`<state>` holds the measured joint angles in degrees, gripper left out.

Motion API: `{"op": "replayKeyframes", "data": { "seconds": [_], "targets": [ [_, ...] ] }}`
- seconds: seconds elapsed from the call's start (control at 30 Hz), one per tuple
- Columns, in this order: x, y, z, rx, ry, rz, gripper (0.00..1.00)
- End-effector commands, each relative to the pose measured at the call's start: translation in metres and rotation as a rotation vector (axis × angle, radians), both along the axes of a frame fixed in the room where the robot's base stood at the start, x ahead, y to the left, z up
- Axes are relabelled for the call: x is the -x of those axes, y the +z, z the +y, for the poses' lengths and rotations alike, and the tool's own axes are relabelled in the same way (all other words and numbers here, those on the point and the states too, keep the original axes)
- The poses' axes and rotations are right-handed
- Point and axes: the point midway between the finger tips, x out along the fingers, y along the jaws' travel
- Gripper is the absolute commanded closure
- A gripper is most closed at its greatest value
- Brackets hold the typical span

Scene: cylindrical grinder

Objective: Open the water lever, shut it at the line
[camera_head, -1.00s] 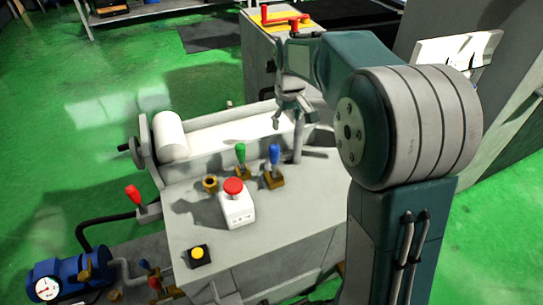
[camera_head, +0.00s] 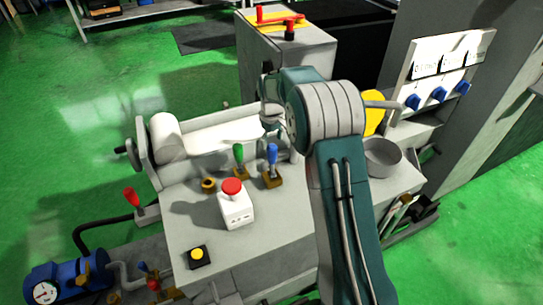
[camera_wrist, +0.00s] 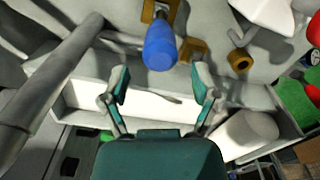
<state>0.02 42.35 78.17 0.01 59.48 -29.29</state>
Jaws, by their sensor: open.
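A blue-handled lever (camera_head: 272,155) stands nearly upright on a brass base on the grey machine top. It also shows in the wrist view (camera_wrist: 160,46), top centre, just beyond my fingers. A green-handled lever (camera_head: 239,153) stands to its left. Neither carries a readable label, so I cannot tell by label which is the water lever. My gripper (camera_wrist: 162,95) is open and empty, its two fingers apart, with the blue handle ahead of the gap and not between them. In the head view my arm mostly hides the gripper, behind the blue lever. I cannot make out a line mark.
A round grey pan (camera_head: 383,155) stands at right, below a panel with blue knobs (camera_head: 438,95).

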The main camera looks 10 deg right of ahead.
Motion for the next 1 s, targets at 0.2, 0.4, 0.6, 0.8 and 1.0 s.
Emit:
{"op": "replayKeyframes", "data": {
  "seconds": [0.2,0.4,0.6,0.8,1.0],
  "targets": [
    [0.001,-0.042,0.0,0.0,0.0,0.002,0.21],
    [0.001,-0.066,0.0,0.0,0.0,0.001,0.21],
    [0.0,-0.072,0.0,0.0,0.0,-0.001,0.21],
    [0.0,-0.071,0.0,0.0,0.0,-0.001,0.38],
    [0.0,-0.071,0.0,0.0,0.0,-0.001,1.0]
  ]
}}
